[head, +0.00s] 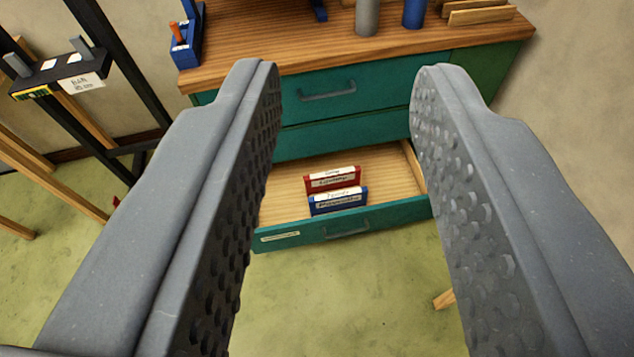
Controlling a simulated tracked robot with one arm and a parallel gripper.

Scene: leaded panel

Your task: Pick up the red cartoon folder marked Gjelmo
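A red folder (319,185) with a white label stands in the open bottom drawer (388,214) of a green cabinet. The writing on its label is too small to read. A blue folder (338,208) with a white label stands right in front of it and hides its lower part. My gripper (345,85) is open and empty. Its two grey, studded fingers are wide apart, and both folders show between them, farther off and below.
The wooden cabinet top (300,40) holds a blue box (186,50), a grey cylinder (367,17), a blue cylinder (414,12) and stacked wood pieces (480,12). A black stand (60,75) is at left. Green floor lies before the drawer.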

